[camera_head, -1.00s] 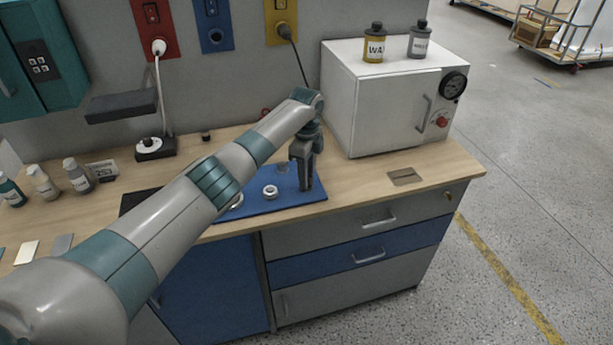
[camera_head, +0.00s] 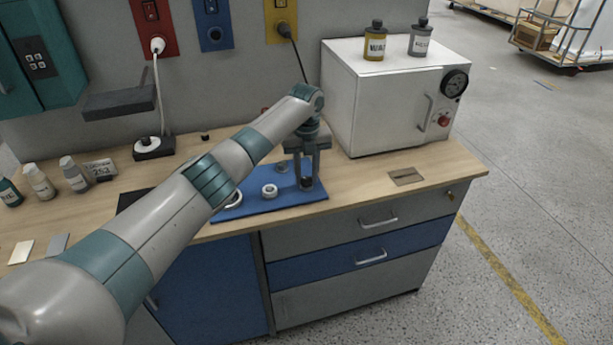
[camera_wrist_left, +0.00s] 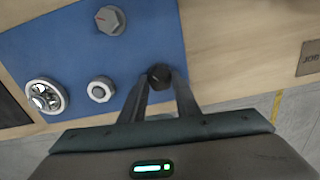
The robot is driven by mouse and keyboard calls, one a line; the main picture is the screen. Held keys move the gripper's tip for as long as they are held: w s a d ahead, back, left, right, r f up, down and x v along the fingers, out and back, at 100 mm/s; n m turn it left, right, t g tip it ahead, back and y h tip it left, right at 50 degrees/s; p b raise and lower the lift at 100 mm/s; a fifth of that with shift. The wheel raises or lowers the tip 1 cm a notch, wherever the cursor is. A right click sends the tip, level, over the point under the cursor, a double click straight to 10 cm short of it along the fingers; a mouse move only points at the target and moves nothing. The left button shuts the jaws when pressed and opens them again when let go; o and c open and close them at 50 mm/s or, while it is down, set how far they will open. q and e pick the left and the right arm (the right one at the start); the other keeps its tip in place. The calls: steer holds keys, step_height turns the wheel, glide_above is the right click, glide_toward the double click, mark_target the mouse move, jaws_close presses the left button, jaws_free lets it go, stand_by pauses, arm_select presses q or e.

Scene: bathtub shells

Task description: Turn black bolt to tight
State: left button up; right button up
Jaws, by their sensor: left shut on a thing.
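The black bolt (camera_head: 307,184) stands near the right end of the blue mat (camera_head: 285,206) on the wooden bench. My left gripper (camera_head: 307,176) points down over it, with one finger on each side of the bolt. In the left wrist view the dark hexagonal bolt head (camera_wrist_left: 159,73) sits between the two fingertips (camera_wrist_left: 160,80), and the gripper is shut on it. The bolt's lower part is hidden, so I cannot tell how deep it sits. My right gripper is in neither view.
A white oven-like box (camera_head: 390,98) stands behind to the right. Bottles (camera_head: 75,175) stand at the left.

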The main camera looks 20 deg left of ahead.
arm_select(q)
steer(key=m+b, duration=0.1)
steer(key=m, duration=0.3)
steer(key=shift+m, duration=0.3)
steer(key=shift+r+m+b, duration=0.1)
steer(key=shift+m+b, duration=0.3)
steer(key=shift+m, duration=1.1)
steer(key=o, duration=1)
steer(key=shift+o, duration=0.2)
